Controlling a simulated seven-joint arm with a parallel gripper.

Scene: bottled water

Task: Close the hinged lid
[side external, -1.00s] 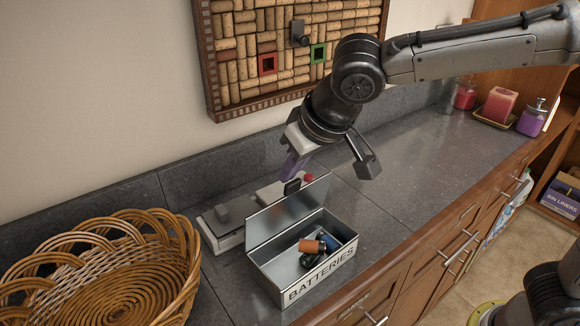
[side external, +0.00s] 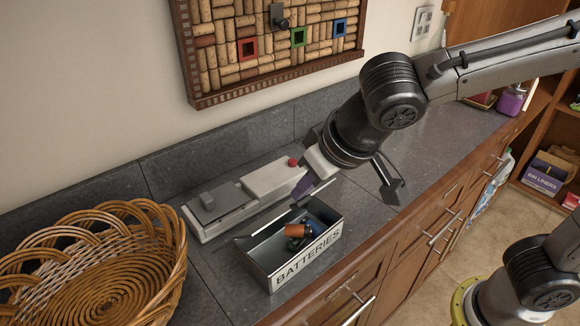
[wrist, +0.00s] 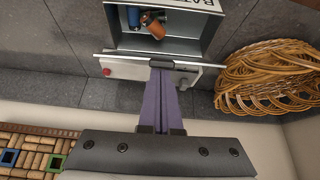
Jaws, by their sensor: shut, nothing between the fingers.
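The metal box (side external: 298,262) labelled BATTERIES stands on the counter, its front facing the camera. Its hinged lid (side external: 268,221) appears nearly edge-on along the box's back side, partly open and seemingly leaning forward. In the wrist view the lid (wrist: 120,56) is a thin strip with a black handle (wrist: 176,65). Batteries (side external: 296,230) lie inside, one orange-ended and one blue; they also show in the wrist view (wrist: 150,25). My gripper (side external: 300,195) is shut and empty. Its purple fingertips (wrist: 161,68) are at the lid's back side beside the handle; I cannot tell whether they touch.
A grey and white device (side external: 240,203) with a red button (side external: 292,162) lies behind the box. A wicker basket (side external: 95,265) stands to the left. A cork board (side external: 275,45) hangs on the wall. The counter (side external: 385,165) is mostly clear to the right.

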